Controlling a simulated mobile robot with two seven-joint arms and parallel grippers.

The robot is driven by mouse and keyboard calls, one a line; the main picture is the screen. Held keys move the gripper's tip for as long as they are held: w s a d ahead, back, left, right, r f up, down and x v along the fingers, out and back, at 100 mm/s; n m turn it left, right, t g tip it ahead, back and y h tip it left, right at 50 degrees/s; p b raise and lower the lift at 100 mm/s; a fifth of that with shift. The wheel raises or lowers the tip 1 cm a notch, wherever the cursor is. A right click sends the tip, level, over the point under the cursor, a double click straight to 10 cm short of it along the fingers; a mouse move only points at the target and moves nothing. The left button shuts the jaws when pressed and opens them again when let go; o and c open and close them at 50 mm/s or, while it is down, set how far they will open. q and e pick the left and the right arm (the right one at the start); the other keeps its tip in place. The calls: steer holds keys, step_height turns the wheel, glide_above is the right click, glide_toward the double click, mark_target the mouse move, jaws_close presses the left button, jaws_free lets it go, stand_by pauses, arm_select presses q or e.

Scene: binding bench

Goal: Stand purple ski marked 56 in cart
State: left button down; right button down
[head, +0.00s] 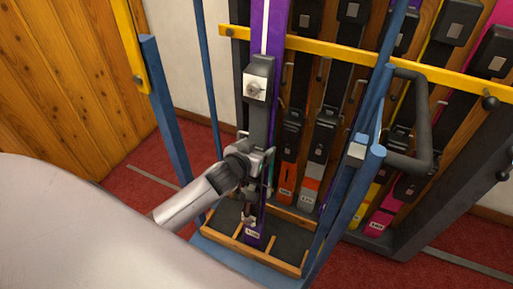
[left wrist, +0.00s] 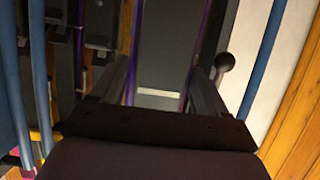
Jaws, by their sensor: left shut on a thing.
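The purple ski (head: 256,190) is upright inside the blue-framed cart (head: 170,115), with its binding facing me. Its lower end is at the cart's dark floor; I cannot tell whether it touches. A small label near that end is too small to read. My left gripper (head: 262,163) is shut on the ski below the upper binding part. In the left wrist view, the fingers (left wrist: 165,95) lie on both sides of the ski's dark plate (left wrist: 165,45), with purple edges showing. My right gripper is not in view.
Behind the cart, a rack (head: 455,190) holds several other skis, with orange, grey, yellow and pink ends. A yellow bar (head: 330,47) crosses above the cart, and a black handle (head: 425,120) sticks out at right. Wooden strips (head: 265,257) edge the cart floor. Wood panelling (head: 65,85) is at left.

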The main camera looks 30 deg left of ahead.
arm_select(q)
steer(key=shift+w+r, duration=0.1)
steer(key=shift+r, duration=0.15)
steer(key=shift+c, duration=0.6)
jaws_free()
steer(key=shift+o, duration=0.6)
steer(key=shift+f, duration=0.35)
steer(key=shift+r, duration=0.1)
steer(key=shift+s, duration=0.25)
